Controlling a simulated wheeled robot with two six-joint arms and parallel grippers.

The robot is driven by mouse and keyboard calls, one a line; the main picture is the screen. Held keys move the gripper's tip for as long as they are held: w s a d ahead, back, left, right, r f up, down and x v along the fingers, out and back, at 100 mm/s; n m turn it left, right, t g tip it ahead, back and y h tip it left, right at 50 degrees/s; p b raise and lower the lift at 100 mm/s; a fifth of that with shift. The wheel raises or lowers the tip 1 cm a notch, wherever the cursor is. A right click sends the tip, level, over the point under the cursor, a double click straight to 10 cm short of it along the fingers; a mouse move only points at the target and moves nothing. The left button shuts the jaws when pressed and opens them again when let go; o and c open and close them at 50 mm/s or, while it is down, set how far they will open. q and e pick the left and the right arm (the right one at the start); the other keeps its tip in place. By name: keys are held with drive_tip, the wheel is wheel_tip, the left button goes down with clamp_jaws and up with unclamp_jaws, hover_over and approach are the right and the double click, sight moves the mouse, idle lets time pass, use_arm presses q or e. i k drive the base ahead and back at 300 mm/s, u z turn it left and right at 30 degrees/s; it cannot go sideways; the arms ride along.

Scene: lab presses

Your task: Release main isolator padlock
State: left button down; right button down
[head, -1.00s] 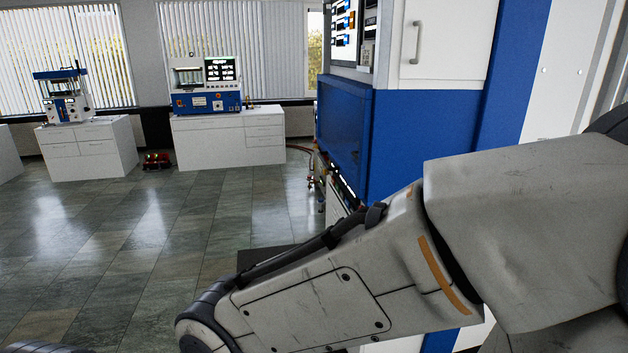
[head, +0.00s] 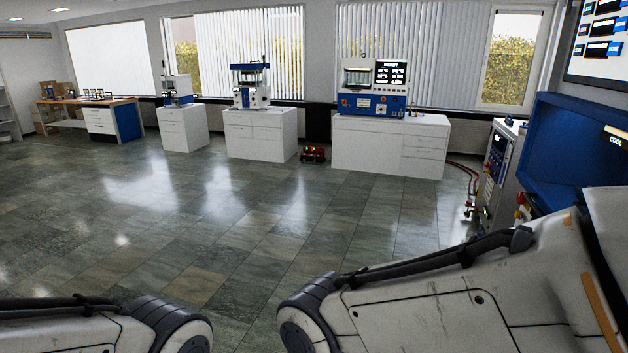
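No padlock can be made out in the head view. A grey control cabinet (head: 497,165) with a dark panel of small controls stands at the right, beside the large blue machine (head: 560,150). A small red and yellow part (head: 522,208) shows low between the cabinet and the machine; I cannot tell if it is an isolator. Only links of my two arms show along the bottom edge. Both of my grippers are out of the frame.
White bench units (head: 390,148) with presses stand along the window wall. A small red device (head: 314,154) lies on the floor between two benches. Red hoses (head: 462,170) run to the cabinet. A wooden desk (head: 90,115) stands far left. The tiled floor (head: 200,215) is widely clear.

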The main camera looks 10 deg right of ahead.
sight(519, 215)
drive_tip(key=u, duration=0.1)
drive_tip(key=i, duration=2.05)
drive_tip(key=z, duration=0.75)
drive_tip(key=i, duration=0.95)
drive_tip(key=z, duration=1.6)
drive_tip(key=i, duration=0.7)
drive_tip(key=z, duration=0.55)
